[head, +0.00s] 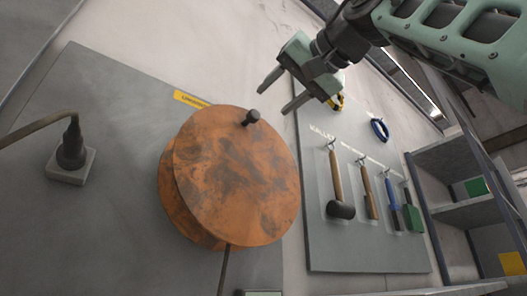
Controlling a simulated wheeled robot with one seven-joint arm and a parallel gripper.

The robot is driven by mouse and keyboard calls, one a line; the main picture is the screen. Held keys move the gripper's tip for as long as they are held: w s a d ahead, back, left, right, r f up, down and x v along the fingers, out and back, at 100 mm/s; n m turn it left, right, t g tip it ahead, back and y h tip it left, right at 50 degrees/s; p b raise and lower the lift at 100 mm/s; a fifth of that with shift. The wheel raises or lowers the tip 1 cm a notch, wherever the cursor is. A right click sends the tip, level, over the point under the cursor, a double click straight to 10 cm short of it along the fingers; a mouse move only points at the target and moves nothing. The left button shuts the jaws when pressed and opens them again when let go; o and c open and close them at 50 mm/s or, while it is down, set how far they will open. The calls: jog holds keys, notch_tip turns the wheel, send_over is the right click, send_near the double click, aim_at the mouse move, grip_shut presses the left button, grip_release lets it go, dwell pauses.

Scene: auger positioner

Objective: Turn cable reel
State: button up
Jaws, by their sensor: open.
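The cable reel (235,180) is a rusty orange double disc mounted on a grey panel (110,110). A dark knob (252,117) sticks out near the top of its front disc. A dark cable (224,268) hangs from the reel's lower edge. My gripper (273,94) is open and empty, above and a little right of the knob. Its two fingers point down and left, and the lower fingertip is close to the reel's upper right rim in the picture. I cannot tell the depth gap between the fingers and the knob.
A yellow label (191,99) is on the panel above the reel. A plug with a cable (71,152) sits at left. At right a tool board (325,245) holds a mallet (340,185) and several other tools. Shelves (455,158) stand at far right.

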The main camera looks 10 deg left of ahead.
jog(key=b+v, duration=0.2)
jog(key=v, duration=0.8)
jog(key=shift+b, duration=0.4)
